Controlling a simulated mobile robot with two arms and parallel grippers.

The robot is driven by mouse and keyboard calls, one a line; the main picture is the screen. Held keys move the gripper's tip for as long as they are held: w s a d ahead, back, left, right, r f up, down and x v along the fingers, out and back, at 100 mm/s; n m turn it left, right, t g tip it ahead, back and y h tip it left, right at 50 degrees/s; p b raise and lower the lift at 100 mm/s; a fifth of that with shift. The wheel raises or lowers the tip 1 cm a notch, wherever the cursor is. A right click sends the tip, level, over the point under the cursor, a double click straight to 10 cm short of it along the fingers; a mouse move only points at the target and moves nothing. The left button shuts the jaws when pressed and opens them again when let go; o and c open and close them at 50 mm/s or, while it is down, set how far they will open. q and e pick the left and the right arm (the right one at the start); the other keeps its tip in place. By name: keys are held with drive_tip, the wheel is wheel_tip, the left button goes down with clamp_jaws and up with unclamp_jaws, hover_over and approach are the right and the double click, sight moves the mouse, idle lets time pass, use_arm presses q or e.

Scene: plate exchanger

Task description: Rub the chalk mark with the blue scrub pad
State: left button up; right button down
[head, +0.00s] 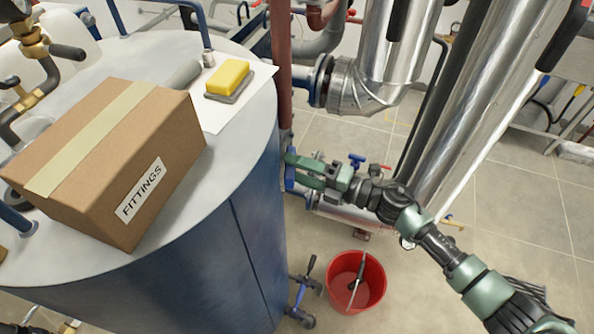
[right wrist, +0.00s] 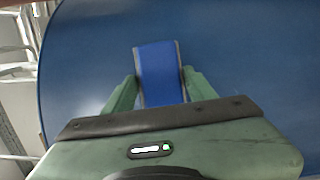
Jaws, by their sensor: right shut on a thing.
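My right gripper (head: 298,170) is shut on the blue scrub pad (right wrist: 158,72), which sits between its green fingers with grey edges showing. In the head view only a small blue piece of the pad (head: 289,179) shows beside the fingers, close to the right side of the blue tank (head: 246,240). The wrist view shows the tank wall (right wrist: 240,60) behind the pad; I cannot tell whether they touch. I see no chalk mark in either view. My left gripper is not in view.
On the tank top (head: 236,120) stand a cardboard box (head: 95,155) marked FITTINGS and a yellow sponge (head: 229,77) on a grey base. A dark red vertical pipe (head: 281,60) and shiny pipes (head: 440,120) stand near my right arm. A red bucket (head: 372,290) is on the floor.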

drive_tip(key=shift+s+p, duration=1.4)
drive_tip(key=shift+s, duration=2.35)
drive_tip(key=shift+d+f, duration=0.1)
drive_tip(key=shift+d, duration=0.7)
drive_tip(key=shift+d+b, duration=0.6)
drive_tip(key=shift+d, duration=1.6)
drive_tip(key=shift+w, duration=0.1)
drive_tip(key=d+b, duration=0.1)
drive_tip(key=d, duration=0.2)
